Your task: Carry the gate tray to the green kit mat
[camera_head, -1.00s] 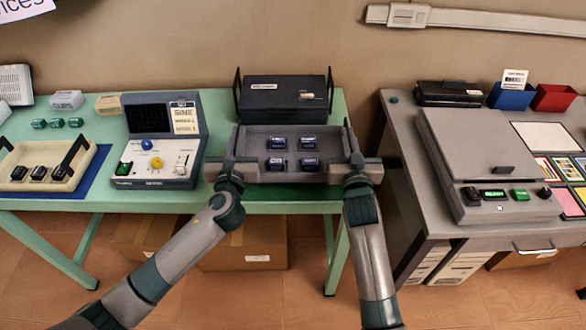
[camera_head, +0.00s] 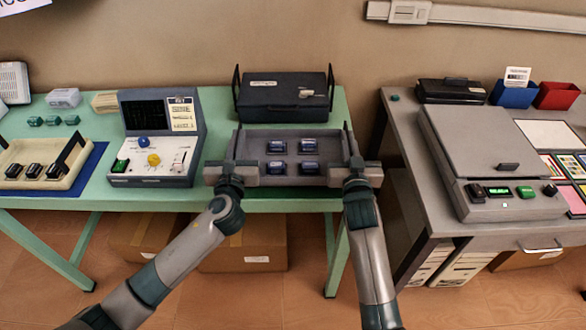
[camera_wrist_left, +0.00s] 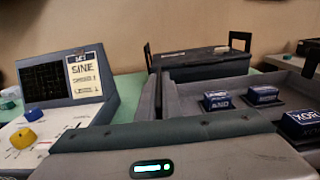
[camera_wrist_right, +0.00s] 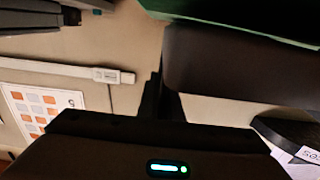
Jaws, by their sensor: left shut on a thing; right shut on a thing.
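The gate tray (camera_head: 241,147) is a grey open tray with several dark blue labelled blocks (camera_head: 277,146) in it. It is level at the front of the green table in the head view; I cannot tell whether it touches the surface below. My left gripper (camera_head: 231,172) is shut on its left end and my right gripper (camera_head: 353,171) on its right end. The left wrist view shows the tray wall (camera_wrist_left: 185,100) close up. A dark green surface (camera_wrist_right: 250,15) shows in the right wrist view. I cannot tell whether it is the kit mat.
A dark lidded case (camera_head: 283,100) stands right behind the tray. A signal device (camera_head: 155,172) stands left of it, then a cream tray (camera_head: 75,172) on a blue mat (camera_head: 92,172). A gap separates the green table (camera_head: 218,110) from the grey desk (camera_head: 408,150).

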